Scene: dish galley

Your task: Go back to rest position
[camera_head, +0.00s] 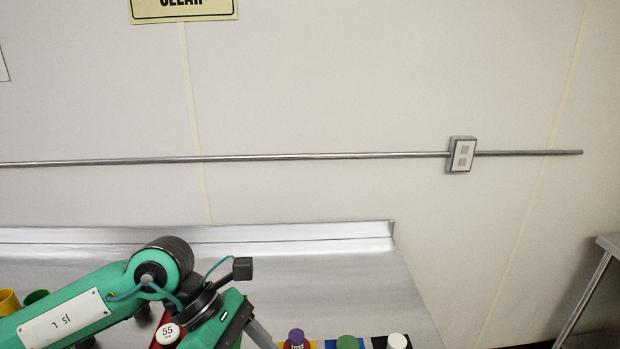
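My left arm (95,300), green with black joints, reaches in from the lower left over the metal counter (330,285). Its wrist bends down toward the bottom edge. My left gripper (258,335) shows only in part, as a grey piece at the bottom edge. Its fingertips are cut off by the frame, so I cannot tell whether it is open or shut, or whether it holds anything. My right arm and gripper are not in view.
A red item with a round white top marked 55 (167,333) is close beside my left wrist. Purple (296,338), green (347,342) and white (397,341) tops stand at the front edge. Yellow (9,301) and green cups are at left. The counter's back right is bare.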

